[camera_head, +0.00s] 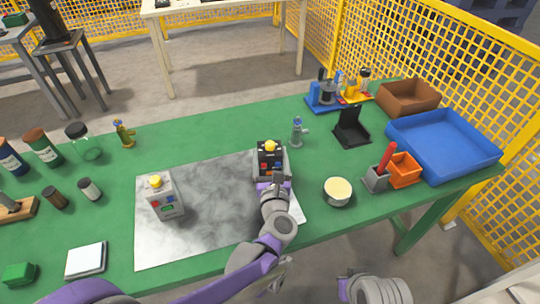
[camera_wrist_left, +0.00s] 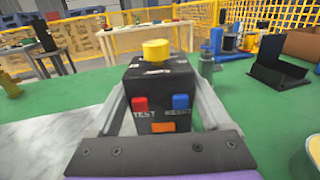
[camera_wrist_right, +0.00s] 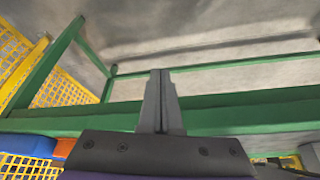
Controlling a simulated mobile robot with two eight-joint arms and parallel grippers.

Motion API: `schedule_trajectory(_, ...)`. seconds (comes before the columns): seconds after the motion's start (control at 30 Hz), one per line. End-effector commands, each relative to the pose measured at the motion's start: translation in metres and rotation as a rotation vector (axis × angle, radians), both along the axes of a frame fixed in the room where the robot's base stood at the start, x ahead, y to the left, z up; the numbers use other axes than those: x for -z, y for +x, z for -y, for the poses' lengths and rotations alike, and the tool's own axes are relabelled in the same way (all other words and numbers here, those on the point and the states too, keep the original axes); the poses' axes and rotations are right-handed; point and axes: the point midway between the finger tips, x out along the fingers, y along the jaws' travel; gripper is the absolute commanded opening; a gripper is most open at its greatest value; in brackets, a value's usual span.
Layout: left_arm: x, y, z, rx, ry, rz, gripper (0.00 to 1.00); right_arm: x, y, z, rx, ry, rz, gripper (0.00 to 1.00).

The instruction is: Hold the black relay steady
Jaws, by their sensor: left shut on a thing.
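The black relay (camera_head: 269,163) stands upright at the right end of the grey marbled mat (camera_head: 215,225). It has a yellow knob on top. In the left wrist view the relay (camera_wrist_left: 160,92) shows a red TEST button, a blue RESET button and an orange patch. My left gripper (camera_head: 272,180) is shut on it, one finger along each side. The relay's underside is hidden. My right gripper (camera_wrist_right: 160,100) is shut and empty, below the green table's edge; only part of that arm shows at the bottom of the head view.
A grey relay (camera_head: 163,196) with a yellow knob stands on the mat's left part. A round cream-topped tin (camera_head: 338,191), a black stand (camera_head: 351,127) and a grey-green valve (camera_head: 297,132) are near the held relay. A blue tray (camera_head: 440,145) and brown bin (camera_head: 408,97) lie right.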

Motion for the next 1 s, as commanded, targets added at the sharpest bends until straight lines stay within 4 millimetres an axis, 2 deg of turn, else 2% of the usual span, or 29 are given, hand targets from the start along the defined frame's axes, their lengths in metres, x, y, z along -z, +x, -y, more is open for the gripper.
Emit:
schedule_trajectory(0.4,0.000,0.000,0.000,0.000,-0.001,0.000,0.02,-0.001,0.001,0.000,-0.004,-0.001,0.000,0.00)
schedule_trajectory(0.53,0.000,0.000,0.000,0.000,-0.001,0.000,0.02,-0.011,0.011,-0.005,-0.068,-0.007,0.003,0.00)
schedule_trajectory(0.67,0.000,0.000,0.000,0.000,-0.001,0.000,0.02,-0.037,0.036,-0.017,-0.237,-0.029,0.015,0.00)
schedule_trajectory(1.0,0.000,0.000,0.000,0.000,0.000,0.000,0.02,-0.134,0.125,-0.063,-0.875,-0.138,0.148,0.00)
